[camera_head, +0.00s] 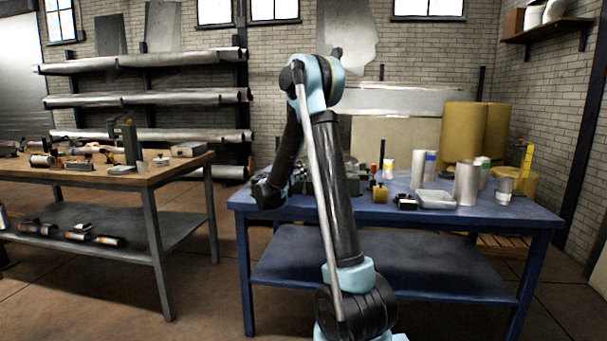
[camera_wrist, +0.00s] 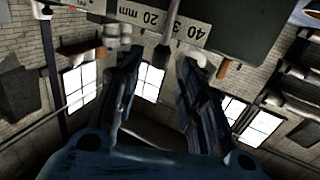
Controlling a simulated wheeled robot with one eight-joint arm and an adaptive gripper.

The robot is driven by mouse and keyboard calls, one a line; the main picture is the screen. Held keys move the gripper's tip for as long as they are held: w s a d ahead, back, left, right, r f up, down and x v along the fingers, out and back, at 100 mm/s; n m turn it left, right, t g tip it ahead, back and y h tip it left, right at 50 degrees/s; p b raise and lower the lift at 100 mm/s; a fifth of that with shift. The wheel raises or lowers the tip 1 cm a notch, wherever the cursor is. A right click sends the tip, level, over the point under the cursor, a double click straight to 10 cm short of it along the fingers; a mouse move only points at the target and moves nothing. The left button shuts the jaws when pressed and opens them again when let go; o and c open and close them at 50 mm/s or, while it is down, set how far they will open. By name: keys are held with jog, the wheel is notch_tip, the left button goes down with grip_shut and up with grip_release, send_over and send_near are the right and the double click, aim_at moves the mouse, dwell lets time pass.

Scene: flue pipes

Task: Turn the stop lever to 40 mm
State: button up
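In the wrist view the stop lever (camera_wrist: 163,40) is a dark rod with a dark end. It crosses a pale scale plate (camera_wrist: 145,13) marked 20 mm, 3 and 40, lying between the 20 and 40 marks and partly covering the 30 figure. My gripper (camera_wrist: 159,50) is open, with one pale-tipped finger on each side of the lever. A gap shows on both sides; I cannot tell whether either finger touches it. In the head view my arm hides the lever and most of the machine on the blue table (camera_head: 490,214).
A wooden workbench (camera_head: 100,176) with tools is at the left. Bare floor lies between the two. A brown handle (camera_wrist: 228,68) shows beside the scale.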

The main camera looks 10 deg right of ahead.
jog(key=shift+x, duration=2.5)
jog(key=shift+c, duration=0.5)
grip_shut()
